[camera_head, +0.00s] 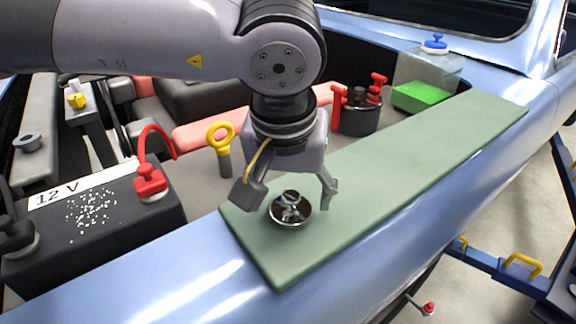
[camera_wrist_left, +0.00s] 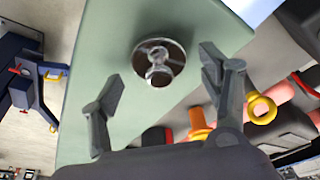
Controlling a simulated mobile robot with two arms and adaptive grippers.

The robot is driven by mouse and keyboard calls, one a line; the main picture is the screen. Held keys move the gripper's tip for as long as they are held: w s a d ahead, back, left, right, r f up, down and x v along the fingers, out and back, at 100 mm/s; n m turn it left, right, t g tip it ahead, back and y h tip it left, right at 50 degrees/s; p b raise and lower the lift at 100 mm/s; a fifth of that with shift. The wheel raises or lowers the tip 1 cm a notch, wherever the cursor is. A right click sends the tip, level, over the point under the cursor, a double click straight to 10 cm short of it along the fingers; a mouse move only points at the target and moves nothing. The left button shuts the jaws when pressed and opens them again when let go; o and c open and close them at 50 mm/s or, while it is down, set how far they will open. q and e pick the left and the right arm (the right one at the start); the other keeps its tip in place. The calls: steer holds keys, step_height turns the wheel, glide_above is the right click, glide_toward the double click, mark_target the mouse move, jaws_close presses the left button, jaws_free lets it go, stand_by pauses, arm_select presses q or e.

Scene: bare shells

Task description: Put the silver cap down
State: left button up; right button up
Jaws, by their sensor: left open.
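The silver cap (camera_head: 290,208) is a shiny round piece with a raised knob in the middle. It rests on the green mat (camera_head: 400,150) near the mat's front left end. In the left wrist view the cap (camera_wrist_left: 158,60) lies flat on the mat (camera_wrist_left: 110,45), ahead of and between my fingertips. My left gripper (camera_head: 292,196) is open, with one finger on each side of the cap. In the left wrist view the fingers of my left gripper (camera_wrist_left: 160,78) are spread, and gaps show between them and the cap. My right gripper is not in view.
The mat lies on the blue car's fender (camera_head: 190,285). A black 12 V battery (camera_head: 100,215) with a red clamp (camera_head: 150,182) is on the left. A yellow ring handle (camera_head: 221,137) stands near my gripper. A green block (camera_head: 420,97) is at the back. The mat's middle is clear.

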arm_select(q)
steer(key=b+v, duration=0.2)
steer(key=v, duration=0.9)
steer(key=shift+s, duration=0.1)
steer(key=shift+f, duration=0.1)
